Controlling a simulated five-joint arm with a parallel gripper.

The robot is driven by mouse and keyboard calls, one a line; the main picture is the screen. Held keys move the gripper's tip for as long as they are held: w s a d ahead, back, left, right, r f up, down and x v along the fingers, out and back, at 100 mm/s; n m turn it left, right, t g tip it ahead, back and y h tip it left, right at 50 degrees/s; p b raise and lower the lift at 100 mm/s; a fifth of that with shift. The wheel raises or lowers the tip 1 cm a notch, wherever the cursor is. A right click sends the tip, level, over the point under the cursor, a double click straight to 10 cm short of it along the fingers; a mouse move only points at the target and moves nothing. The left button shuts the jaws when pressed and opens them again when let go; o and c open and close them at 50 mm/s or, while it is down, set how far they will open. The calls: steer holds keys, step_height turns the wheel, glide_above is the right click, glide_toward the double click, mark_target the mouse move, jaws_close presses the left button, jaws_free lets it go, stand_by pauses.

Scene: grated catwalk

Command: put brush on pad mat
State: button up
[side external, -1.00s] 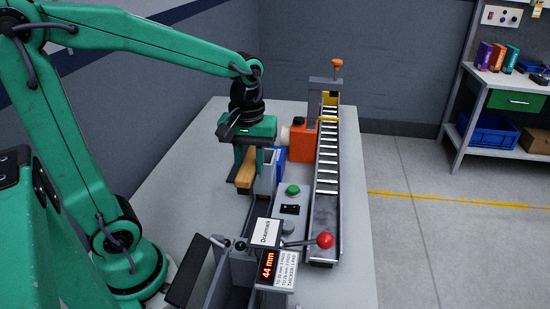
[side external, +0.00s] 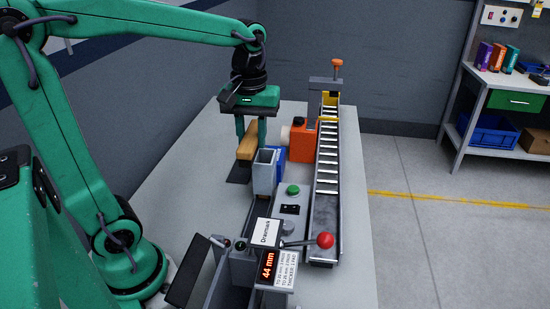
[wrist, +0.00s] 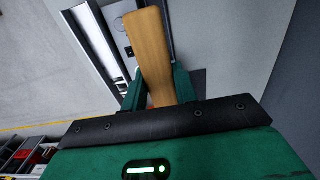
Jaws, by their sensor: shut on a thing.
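The brush shows as a tan wooden block (side external: 246,147), and in the wrist view as a long wooden piece (wrist: 150,55) between my fingers. My gripper (side external: 250,138) is shut on it; the fingers also show in the wrist view (wrist: 158,88). Any bristles are hidden. A flat dark patch that looks like the pad mat (side external: 238,174) lies on the grey table just below and in front of the brush in the side view. Whether the brush touches it or hangs above it is hard to tell.
A grey-blue open holder (side external: 264,172) stands close right of the brush. An orange container (side external: 302,142) and a roller conveyor (side external: 328,160) are further right. A machine with a red-knobbed lever (side external: 325,240) is in front. Bare table (side external: 185,175) lies to the left.

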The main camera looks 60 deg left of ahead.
steer(key=w+a+r, duration=0.1)
steer(key=w+a, duration=0.7)
steer(key=a, duration=0.3)
glide_above(237, 175)
steer(key=w+a, duration=0.3)
steer(key=w, duration=0.2)
steer(key=f, duration=0.2)
steer(key=shift+s+a+f, duration=0.1)
steer(key=shift+s+f, duration=0.05)
steer(key=shift+f, duration=5.5)
steer(key=shift+s+a+f, duration=0.1)
steer(key=shift+f, duration=5.5)
steer(key=o, duration=1)
steer(key=shift+f, duration=0.1)
steer(key=shift+c, duration=0.2)
